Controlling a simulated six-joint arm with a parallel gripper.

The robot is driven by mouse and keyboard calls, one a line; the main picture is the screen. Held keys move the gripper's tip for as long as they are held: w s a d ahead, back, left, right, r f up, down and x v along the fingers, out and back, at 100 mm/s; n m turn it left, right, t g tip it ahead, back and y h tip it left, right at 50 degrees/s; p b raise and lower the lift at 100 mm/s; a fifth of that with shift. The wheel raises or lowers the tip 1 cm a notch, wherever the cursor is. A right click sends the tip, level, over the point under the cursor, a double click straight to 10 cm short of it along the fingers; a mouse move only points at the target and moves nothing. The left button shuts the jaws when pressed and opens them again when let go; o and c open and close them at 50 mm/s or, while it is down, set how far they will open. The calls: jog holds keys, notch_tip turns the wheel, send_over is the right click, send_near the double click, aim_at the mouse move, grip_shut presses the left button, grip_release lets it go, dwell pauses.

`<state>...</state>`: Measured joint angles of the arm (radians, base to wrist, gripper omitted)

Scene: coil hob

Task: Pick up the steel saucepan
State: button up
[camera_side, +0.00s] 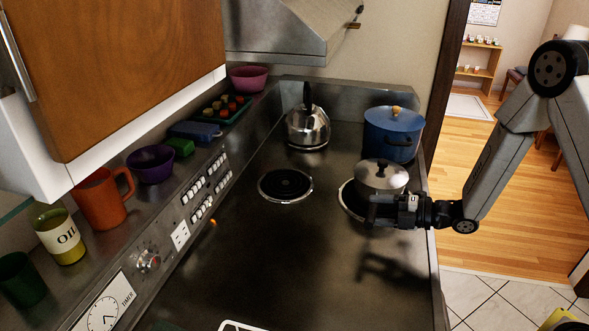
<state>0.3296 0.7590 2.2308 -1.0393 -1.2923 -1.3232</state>
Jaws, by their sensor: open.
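The steel saucepan (382,178) sits on the front right coil of the hob, with a domed lid and a dark knob. My gripper (372,209) comes in from the right and is at the near side of the pan, low beside it. It overlaps the pan's lower near edge in the picture. The jaws are open, and I see nothing held in them. I cannot tell whether a finger touches the pan. The pan's handle is not clearly visible; the gripper may hide it.
A blue pot (390,140) stands close behind the saucepan, and a steel kettle (308,128) stands at the back left. An empty coil (286,185) lies left of the pan. An orange mug (101,200) and bowls line the left ledge.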

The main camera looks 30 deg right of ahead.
jog(key=shift+x, duration=1.75)
grip_shut()
jog(key=shift+w+r, duration=0.1)
jog(key=shift+r, duration=0.05)
dwell(0.4)
